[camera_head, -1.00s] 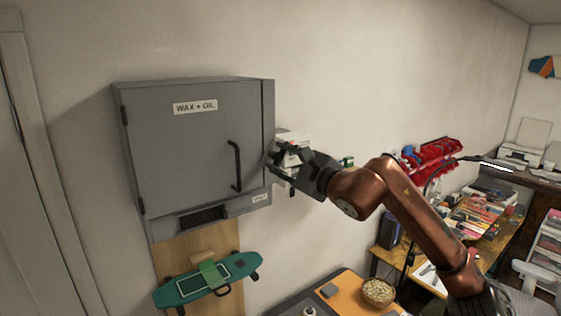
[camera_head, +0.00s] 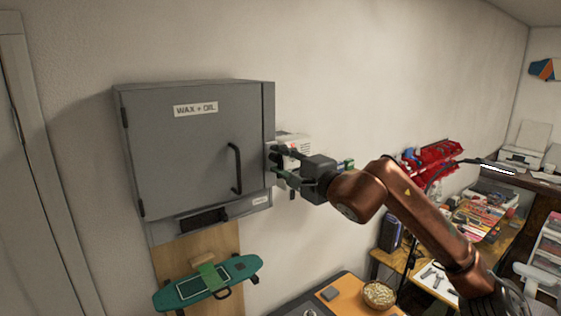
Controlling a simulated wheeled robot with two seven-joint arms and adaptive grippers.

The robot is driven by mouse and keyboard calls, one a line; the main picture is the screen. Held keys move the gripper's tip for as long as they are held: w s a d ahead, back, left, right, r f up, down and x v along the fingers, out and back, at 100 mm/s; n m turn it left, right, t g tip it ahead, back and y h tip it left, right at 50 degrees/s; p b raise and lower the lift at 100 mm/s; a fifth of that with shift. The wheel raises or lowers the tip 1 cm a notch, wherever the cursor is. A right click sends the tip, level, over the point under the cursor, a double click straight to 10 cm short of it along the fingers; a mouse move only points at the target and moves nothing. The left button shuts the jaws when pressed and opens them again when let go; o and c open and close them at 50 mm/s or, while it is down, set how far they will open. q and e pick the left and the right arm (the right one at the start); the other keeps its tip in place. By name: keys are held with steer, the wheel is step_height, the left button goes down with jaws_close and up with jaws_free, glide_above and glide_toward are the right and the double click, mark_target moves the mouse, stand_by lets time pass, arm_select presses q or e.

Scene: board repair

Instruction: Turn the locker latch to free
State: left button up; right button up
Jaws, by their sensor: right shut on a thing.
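The grey locker (camera_head: 185,150) labelled "WAX + OIL" hangs on the wall at left, its door closed, with a dark vertical bar handle (camera_head: 234,168) on the door's right side. My right gripper (camera_head: 277,166) is at the locker's right edge, its fingers pointing left and shut on a small part there. That part is mostly hidden by the fingers; it is where the latch would sit, and I cannot make out its angle. A pale box (camera_head: 294,142) on the wall shows behind the fingers. My left gripper is not in view.
A teal skateboard (camera_head: 208,282) is mounted on a wooden board below the locker. An orange-topped bench (camera_head: 348,296) with a bowl (camera_head: 378,293) stands below my right arm. A red rack (camera_head: 433,160) and a cluttered desk are at right. The wall above my arm is clear.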

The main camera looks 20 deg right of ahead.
stand_by(0.4)
steer(key=o, duration=1.2)
steer(key=shift+c, duration=0.2)
steer(key=v, duration=1.2)
